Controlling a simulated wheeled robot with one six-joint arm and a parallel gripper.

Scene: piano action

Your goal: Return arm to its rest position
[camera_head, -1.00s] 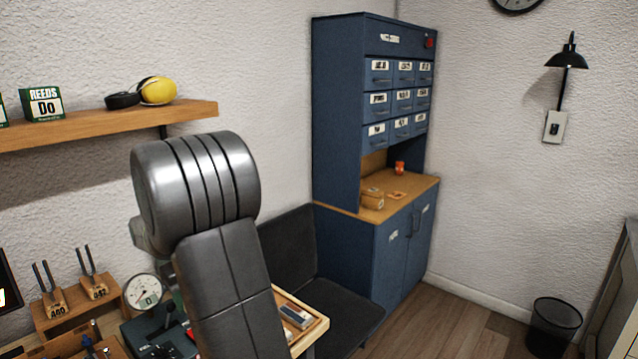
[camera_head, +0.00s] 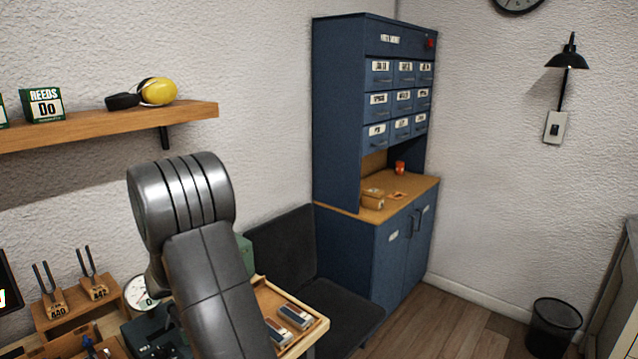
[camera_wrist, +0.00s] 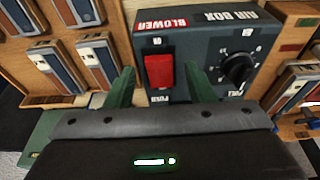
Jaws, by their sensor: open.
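My gripper (camera_wrist: 160,71) shows in the wrist view with its two green fingers apart and nothing between them. Beyond the fingers is a dark grey box labelled AIR BOX (camera_wrist: 210,45), with a red BLOWER switch (camera_wrist: 159,70) seen between the fingertips and a black knob (camera_wrist: 238,69) to the right. I cannot tell whether the fingers touch the box. In the head view my grey arm (camera_head: 205,270) stands bent over the bench, and my gripper is hidden there.
A wooden tray (camera_head: 318,330) with several reed blocks lies right of my arm. A black chair (camera_head: 283,250) and a blue cabinet (camera_head: 337,130) stand behind. Tuning forks (camera_head: 45,290) are at left, below a wooden shelf (camera_head: 100,127).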

